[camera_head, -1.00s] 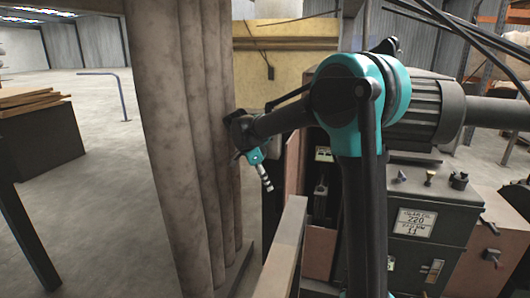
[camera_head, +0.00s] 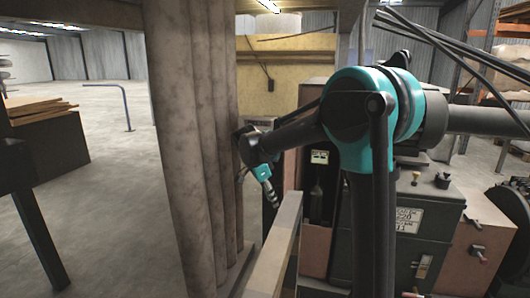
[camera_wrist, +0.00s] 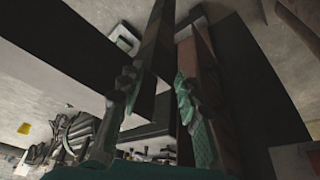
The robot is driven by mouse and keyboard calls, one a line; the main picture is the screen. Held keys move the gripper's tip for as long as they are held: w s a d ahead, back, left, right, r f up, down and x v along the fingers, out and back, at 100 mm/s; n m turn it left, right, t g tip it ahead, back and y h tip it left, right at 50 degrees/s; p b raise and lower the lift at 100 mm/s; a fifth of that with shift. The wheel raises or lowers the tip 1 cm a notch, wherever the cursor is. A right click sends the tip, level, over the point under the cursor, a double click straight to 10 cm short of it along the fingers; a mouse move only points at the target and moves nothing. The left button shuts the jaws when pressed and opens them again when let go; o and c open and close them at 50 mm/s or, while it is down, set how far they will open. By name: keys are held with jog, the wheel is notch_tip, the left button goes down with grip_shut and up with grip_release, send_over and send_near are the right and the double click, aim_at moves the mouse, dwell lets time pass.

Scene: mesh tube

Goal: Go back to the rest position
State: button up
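My gripper (camera_head: 269,191) hangs at the end of my teal and black arm in the head view, pointing down and slightly right. It is beside the tall grey-brown tubes and above the pale beam, small in the picture. In the wrist view my gripper (camera_wrist: 160,95) shows two fingers with jagged teal-green pads, with a gap between them. It looks open, and nothing is seen held.
Tall grey-brown tubes (camera_head: 180,130) stand left of my gripper. A pale beam (camera_head: 273,255) runs below it. A green machine with a sign (camera_head: 407,222) stands to the right, partly behind my arm. Open floor (camera_head: 110,200) lies left, with boards on a dark box (camera_head: 48,140).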

jog(key=s+d+f+n+t+y, duration=0.1)
jog(key=s+d+f+n, duration=0.3)
jog(key=s, duration=0.4)
jog(key=s+d+f+n+t+y, duration=0.1)
jog(key=s+d+f+n, duration=0.4)
jog(key=s+d, duration=0.2)
jog(key=s+d+f+n+t+y, duration=0.1)
jog(key=s+d+f+n, duration=0.3)
jog(key=s, duration=0.5)
jog(key=shift+s+d+f+n+y, duration=0.15)
jog(key=shift+d+f+n+y, duration=0.35)
jog(key=shift+d, duration=0.4)
